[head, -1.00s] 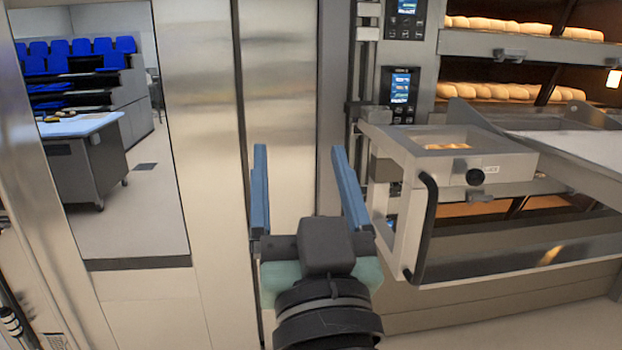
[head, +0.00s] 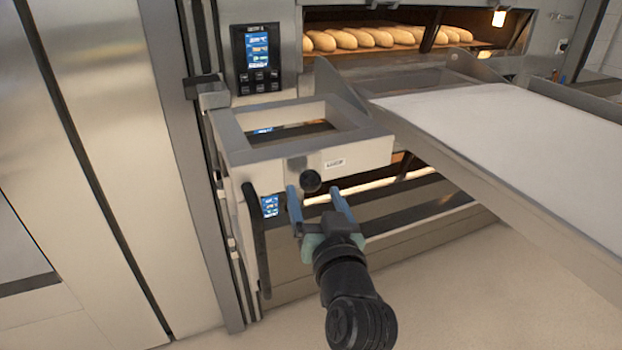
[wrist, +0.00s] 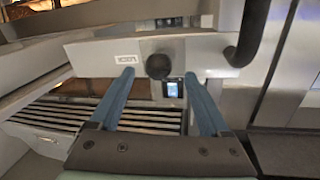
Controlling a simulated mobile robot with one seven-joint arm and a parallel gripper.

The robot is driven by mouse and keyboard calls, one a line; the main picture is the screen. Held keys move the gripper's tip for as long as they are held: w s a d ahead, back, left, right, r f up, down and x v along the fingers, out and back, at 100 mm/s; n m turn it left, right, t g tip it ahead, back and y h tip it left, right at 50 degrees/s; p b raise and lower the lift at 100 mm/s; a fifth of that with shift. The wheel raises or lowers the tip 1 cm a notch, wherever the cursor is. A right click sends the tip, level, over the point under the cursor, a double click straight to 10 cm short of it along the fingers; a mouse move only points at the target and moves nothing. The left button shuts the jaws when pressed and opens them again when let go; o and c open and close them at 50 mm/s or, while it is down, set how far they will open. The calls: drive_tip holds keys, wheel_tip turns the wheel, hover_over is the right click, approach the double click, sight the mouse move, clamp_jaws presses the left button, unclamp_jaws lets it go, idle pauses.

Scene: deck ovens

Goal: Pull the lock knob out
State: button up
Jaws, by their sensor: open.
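The lock knob (head: 311,181) is a round black knob on the front face of the pale metal frame (head: 362,154), beside a small label. My gripper (head: 316,192) has two blue fingers, open, pointing at the frame just below and around the knob in the head view. In the wrist view the knob (wrist: 158,66) shows between and a little beyond the fingertips (wrist: 158,76), nearer the middle of the gap. Nothing is held. I cannot tell whether a fingertip touches the frame.
A black handle (head: 257,240) runs down the frame's left side. A long white loading surface (head: 480,120) slopes across the right. Behind are ovens with bread loaves (head: 370,38) and a control panel (head: 256,58). Open floor lies in front.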

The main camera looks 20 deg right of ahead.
sight(313, 188)
drive_tip(key=shift+w+d+p, duration=0.15)
drive_tip(key=shift+w+d, duration=0.05)
drive_tip(key=shift+w, duration=0.65)
drive_tip(key=shift+w+d+p, duration=0.15)
drive_tip(key=shift+w, duration=0.7)
drive_tip(key=shift+f, duration=0.1)
clamp_jaws()
